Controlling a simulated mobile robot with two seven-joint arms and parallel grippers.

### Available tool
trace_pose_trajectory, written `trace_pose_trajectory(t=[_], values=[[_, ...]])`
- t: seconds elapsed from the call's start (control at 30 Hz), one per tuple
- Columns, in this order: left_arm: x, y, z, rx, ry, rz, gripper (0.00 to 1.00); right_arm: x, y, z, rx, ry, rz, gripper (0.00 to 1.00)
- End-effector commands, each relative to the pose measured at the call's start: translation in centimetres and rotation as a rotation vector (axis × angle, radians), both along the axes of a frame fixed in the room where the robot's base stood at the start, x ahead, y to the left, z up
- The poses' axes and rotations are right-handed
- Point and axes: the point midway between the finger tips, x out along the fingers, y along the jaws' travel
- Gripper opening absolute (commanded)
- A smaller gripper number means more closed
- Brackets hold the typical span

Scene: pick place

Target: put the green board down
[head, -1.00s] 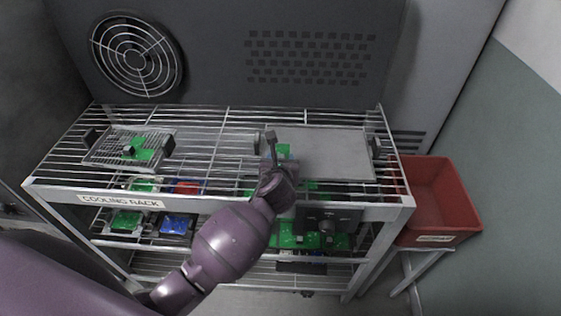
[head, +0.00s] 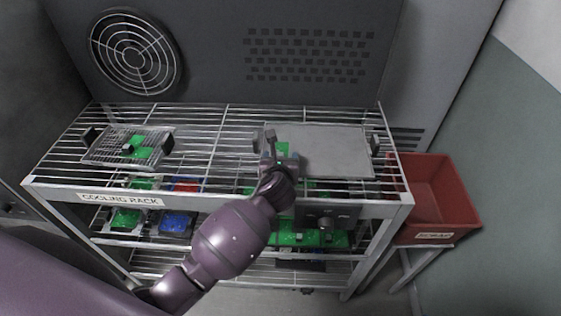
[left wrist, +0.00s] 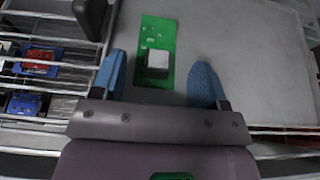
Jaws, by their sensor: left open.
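The green board (left wrist: 158,52), with a pale square block on it, lies on the grey tray in the left wrist view. My left gripper (left wrist: 166,82) is open, with one blue-padded finger on each side of the board's near end and a gap on both sides. In the head view my left gripper (head: 272,150) is over the left part of the grey tray (head: 335,152) on the rack's top shelf. My right gripper is in neither view.
A wire tray (head: 108,152) with a green board stands at the left of the cooling rack's top shelf (head: 215,150). Lower shelves hold several green, blue and red boards. A red bin (head: 440,200) stands right of the rack. The grey tray's right part is bare.

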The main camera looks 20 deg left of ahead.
Motion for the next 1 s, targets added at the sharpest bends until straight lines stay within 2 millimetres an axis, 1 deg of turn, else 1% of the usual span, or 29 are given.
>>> trace_pose_trajectory(t=[0.03, 0.1, 0.17, 0.27, 0.5, 0.7, 0.83, 1.0], values=[[-0.3, 0.4, -0.6, 0.001, 0.017, 0.010, 0.72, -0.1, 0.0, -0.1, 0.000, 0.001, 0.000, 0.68], [-0.3, 0.4, -0.1, -0.002, 0.016, 0.010, 0.72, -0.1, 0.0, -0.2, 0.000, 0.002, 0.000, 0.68], [-1.0, 0.2, 0.1, 0.000, 0.017, 0.008, 0.72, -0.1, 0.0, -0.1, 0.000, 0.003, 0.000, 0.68], [-2.4, -0.3, 1.0, 0.000, 0.013, 0.006, 0.72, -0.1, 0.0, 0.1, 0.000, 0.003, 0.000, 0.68], [-6.5, -1.6, 2.9, 0.000, 0.008, 0.003, 0.72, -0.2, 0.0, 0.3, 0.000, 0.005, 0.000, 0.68], [-9.3, -2.5, 4.2, -0.001, 0.006, 0.003, 0.72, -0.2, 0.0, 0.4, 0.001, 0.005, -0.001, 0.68], [-10.3, -2.8, 4.7, 0.001, 0.005, 0.002, 0.72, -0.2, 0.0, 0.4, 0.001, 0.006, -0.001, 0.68], [-10.8, -2.9, 4.9, 0.000, 0.005, 0.004, 0.72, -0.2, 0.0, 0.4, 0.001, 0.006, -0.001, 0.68]])
